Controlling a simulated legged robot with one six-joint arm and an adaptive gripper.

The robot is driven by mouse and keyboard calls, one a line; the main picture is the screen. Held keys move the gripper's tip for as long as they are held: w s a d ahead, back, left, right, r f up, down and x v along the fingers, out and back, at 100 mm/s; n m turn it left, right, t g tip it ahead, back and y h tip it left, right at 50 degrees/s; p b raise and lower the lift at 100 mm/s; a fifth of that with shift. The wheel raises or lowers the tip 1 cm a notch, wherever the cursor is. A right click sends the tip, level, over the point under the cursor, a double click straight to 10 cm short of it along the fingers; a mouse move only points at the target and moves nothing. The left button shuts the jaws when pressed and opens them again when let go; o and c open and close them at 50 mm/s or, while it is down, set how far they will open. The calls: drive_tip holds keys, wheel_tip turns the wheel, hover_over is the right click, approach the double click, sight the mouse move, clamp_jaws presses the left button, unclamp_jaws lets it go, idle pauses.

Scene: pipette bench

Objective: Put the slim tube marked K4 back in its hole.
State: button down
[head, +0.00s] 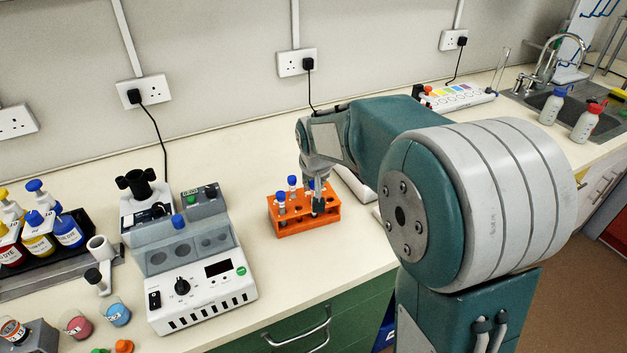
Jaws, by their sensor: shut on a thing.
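An orange tube rack (290,228) stands on the bench in the middle of the head view, with several blue-capped slim tubes in it, such as the one at its left (281,203). My gripper (318,203) points down over the right part of the rack. It is shut on a slim tube, which is mostly hidden by the fingers. I cannot tell whether this tube's lower end is in a hole or above it. No K4 mark can be read at this size.
The grey-white dry-block heater (203,290) stands left of the rack, with dye bottles (68,232) and small beakers (118,313) further left. A pale object (352,184) lies behind my arm. The bench between heater and rack is clear.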

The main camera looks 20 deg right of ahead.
drive_tip(key=shift+f, duration=0.35)
drive_tip(key=shift+c, duration=2.2)
unclamp_jaws()
drive_tip(key=shift+r, duration=0.1)
drive_tip(key=v, duration=1.1)
drive_tip(key=shift+r, duration=0.3)
drive_tip(key=shift+s, duration=0.1)
